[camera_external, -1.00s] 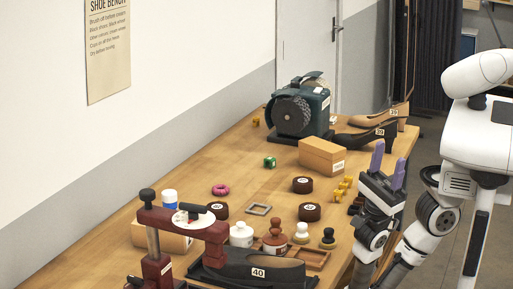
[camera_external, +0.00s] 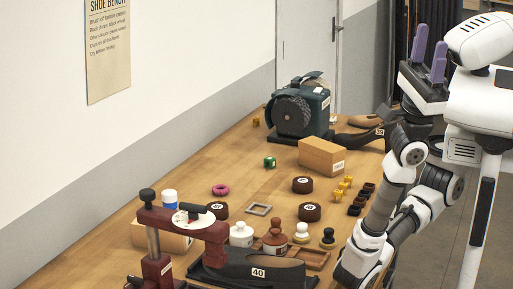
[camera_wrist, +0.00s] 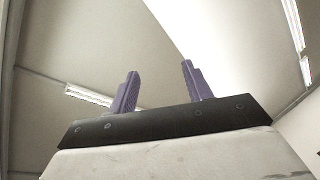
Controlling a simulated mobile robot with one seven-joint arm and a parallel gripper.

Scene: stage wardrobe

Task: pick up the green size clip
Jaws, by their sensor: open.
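The green size clip (camera_external: 269,162) is a small green block on the wooden bench, in front of the grinder and left of the tan box. My gripper (camera_external: 429,58) is raised high at the right, beyond the bench's right edge, with its purple fingers pointing up. It is far from the green clip. The fingers stand apart and nothing is between them. In the wrist view my gripper (camera_wrist: 160,88) also shows open and empty against the ceiling, and no clip is in that view.
The grinder (camera_external: 293,112) and tan box (camera_external: 321,157) stand near the clip. Yellow clips (camera_external: 342,189) and dark clips (camera_external: 361,199) lie at the right edge. Bare wood surrounds the clip.

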